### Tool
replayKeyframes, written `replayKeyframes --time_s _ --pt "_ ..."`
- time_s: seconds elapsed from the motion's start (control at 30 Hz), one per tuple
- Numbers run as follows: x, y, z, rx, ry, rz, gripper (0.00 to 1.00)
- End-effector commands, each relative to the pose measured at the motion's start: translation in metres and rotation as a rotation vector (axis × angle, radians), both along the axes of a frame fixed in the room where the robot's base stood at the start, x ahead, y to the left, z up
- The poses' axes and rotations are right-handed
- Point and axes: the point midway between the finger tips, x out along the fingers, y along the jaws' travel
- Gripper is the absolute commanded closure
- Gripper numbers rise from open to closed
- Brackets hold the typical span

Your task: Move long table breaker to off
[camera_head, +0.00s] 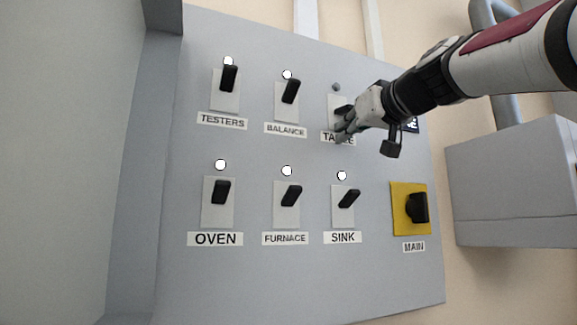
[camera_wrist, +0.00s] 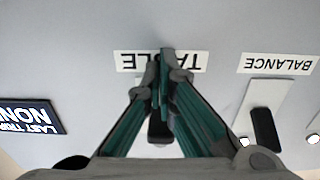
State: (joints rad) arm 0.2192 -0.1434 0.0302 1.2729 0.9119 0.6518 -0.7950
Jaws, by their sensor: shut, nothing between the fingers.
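The panel (camera_head: 255,140) carries a breaker labelled TABLE (camera_head: 338,101) at the right of its upper row. Its black lever (camera_head: 342,111) is partly hidden by my gripper (camera_head: 342,131). The small lamp (camera_head: 336,87) above this breaker is dark grey. My gripper is shut and empty, with its fingertips in front of the TABLE label. In the wrist view the label is upside down, and my gripper (camera_wrist: 163,55) covers its middle. The black lever (camera_wrist: 160,130) shows between the green fingers. I cannot tell whether the fingers touch it.
Breakers TESTERS (camera_head: 229,79), BALANCE (camera_head: 290,92), OVEN (camera_head: 220,193), FURNACE (camera_head: 291,196) and SINK (camera_head: 348,199) have white lamps. The black MAIN knob (camera_head: 416,207) sits on a yellow plate at lower right. A grey box (camera_head: 510,180) and pipes stand right of the panel.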

Motion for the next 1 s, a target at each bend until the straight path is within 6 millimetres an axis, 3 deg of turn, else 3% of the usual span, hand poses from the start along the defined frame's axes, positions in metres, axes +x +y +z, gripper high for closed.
replayKeyframes --time_s 0.87,0.97,1.0 --pt "0.018 0.01 -0.006 0.006 0.002 0.011 1.0" --pt "0.017 0.01 -0.006 0.006 0.001 0.012 0.78" --pt "0.017 0.011 -0.006 0.006 0.0 0.012 0.77"
